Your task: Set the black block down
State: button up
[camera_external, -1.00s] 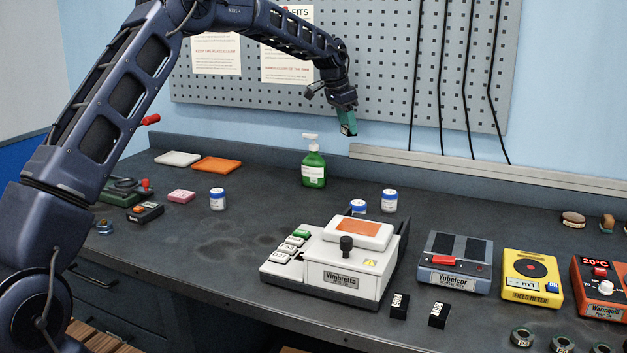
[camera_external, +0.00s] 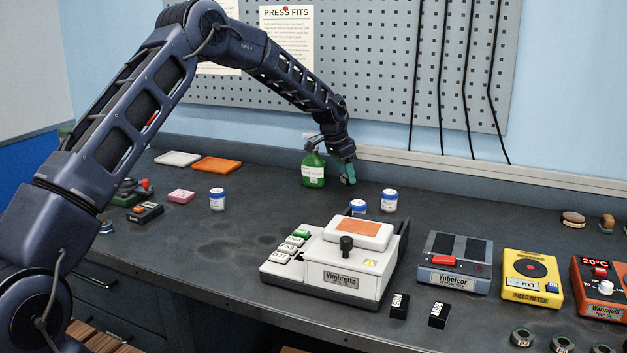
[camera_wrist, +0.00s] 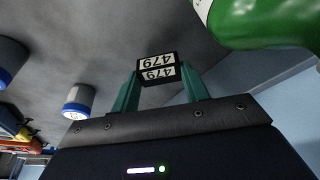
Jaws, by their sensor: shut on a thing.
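My gripper (camera_external: 347,172) is low over the back of the dark bench, just right of the green pump bottle (camera_external: 313,170). In the wrist view my gripper (camera_wrist: 160,84) has its two teal fingers closed on a black block (camera_wrist: 157,70) with white 479 labels. The block sits between the fingertips. I cannot tell whether its underside touches the bench. In the external view the block is small and mostly hidden by the fingers. Two other black blocks, one on the left (camera_external: 399,306) and one on the right (camera_external: 439,314), stand near the front of the bench.
The green bottle (camera_wrist: 265,22) is close beside the fingers in the wrist view. White jars with blue lids (camera_external: 389,201) (camera_external: 358,206) stand right of my gripper, behind the white Vimbretta machine (camera_external: 342,277). Bare bench (camera_external: 270,215) lies in front of the bottle.

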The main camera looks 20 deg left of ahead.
jog(key=shift+f, duration=1.15)
jog(key=shift+f, duration=0.1)
jog(key=o, duration=1.2)
